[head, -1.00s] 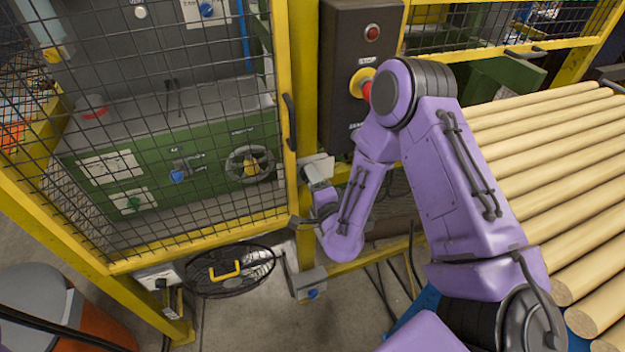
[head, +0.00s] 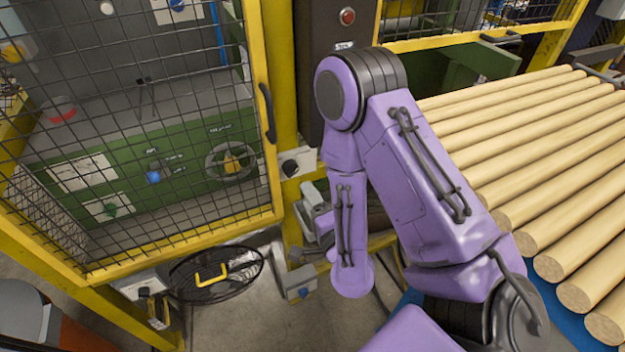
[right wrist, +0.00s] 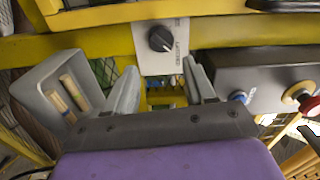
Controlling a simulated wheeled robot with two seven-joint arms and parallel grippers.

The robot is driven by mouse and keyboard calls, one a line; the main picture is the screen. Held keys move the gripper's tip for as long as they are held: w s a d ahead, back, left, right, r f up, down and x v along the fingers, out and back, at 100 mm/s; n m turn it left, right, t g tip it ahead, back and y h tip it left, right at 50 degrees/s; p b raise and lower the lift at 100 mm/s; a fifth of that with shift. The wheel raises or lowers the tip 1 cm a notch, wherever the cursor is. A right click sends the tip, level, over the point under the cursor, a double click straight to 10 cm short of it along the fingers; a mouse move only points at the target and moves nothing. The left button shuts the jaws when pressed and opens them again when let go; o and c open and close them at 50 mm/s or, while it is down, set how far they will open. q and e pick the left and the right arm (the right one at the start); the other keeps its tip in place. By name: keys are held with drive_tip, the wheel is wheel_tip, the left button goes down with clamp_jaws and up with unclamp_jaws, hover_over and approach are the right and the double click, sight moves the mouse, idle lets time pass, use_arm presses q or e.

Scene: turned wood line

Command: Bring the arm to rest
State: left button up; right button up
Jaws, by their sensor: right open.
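My right arm crosses the middle of the head view, bent at the elbow with its forearm hanging down. My right gripper (head: 308,208) is partly hidden behind the forearm, close to the yellow post and below a black rotary switch (head: 291,167). In the right wrist view the gripper (right wrist: 163,88) is open, with nothing between its two grey fingers. The rotary switch (right wrist: 161,39) on its white plate lies beyond the fingertips, apart from them. My left gripper is in neither view.
A yellow mesh door (head: 140,240) stands closed at left, before a green machine. Wooden rods (head: 540,150) lie in a row at right. A dark control box (head: 345,25) is behind my arm. A grey tray (right wrist: 38,82) holds wooden pieces. A black round item (head: 215,273) is low down.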

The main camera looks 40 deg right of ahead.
drive_tip(key=shift+s+a+r, duration=0.1)
drive_tip(key=shift+s, duration=0.55)
drive_tip(key=s+a+f+n+g+y, duration=0.1)
drive_tip(key=s+f+n+g, duration=0.1)
drive_tip(key=f+n+g, duration=0.4)
drive_tip(key=s+f+n+g+y, duration=0.1)
drive_tip(key=s+f+n, duration=0.2)
drive_tip(key=f+n, duration=0.35)
drive_tip(key=s+d+f+g+h, duration=0.1)
drive_tip(key=s+f+g, duration=0.6)
drive_tip(key=s, duration=0.8)
wheel_tip(320, 180, down, 4)
drive_tip(key=shift+d+r, duration=0.1)
drive_tip(key=shift+d, duration=0.35)
